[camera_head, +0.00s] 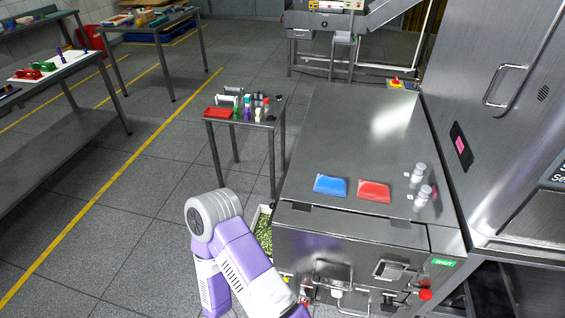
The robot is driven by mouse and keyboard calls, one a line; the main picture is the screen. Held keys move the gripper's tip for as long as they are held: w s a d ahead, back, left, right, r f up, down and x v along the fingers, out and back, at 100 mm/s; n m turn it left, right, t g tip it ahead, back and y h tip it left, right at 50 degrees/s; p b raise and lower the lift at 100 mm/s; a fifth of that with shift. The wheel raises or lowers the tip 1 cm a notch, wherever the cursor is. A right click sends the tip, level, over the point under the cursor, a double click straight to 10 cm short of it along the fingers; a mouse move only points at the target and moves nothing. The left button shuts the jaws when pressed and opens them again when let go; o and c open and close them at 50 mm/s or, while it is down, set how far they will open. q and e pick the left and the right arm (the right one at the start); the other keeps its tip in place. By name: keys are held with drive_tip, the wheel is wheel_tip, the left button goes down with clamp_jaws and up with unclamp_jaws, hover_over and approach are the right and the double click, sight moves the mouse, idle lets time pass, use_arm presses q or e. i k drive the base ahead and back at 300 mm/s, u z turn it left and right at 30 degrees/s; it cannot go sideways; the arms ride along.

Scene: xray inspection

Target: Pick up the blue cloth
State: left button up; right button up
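The blue cloth (330,186) lies flat and folded on the steel top of the inspection machine, near its front edge. A purple and white arm of mine reaches in at the bottom, left of the machine. Its lower end leaves the frame at the bottom edge, so its gripper is out of view. My other arm and gripper are not in view. Nothing touches the blue cloth.
A red cloth (374,191) lies just right of the blue one, with two clear bottles (420,184) beyond it. The steel top (350,130) behind them is bare. A small table with bottles and a red tray (218,112) stands to the left.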

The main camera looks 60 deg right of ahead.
sight(324, 184)
drive_tip(key=i, duration=1.15)
drive_tip(key=z, duration=4.05)
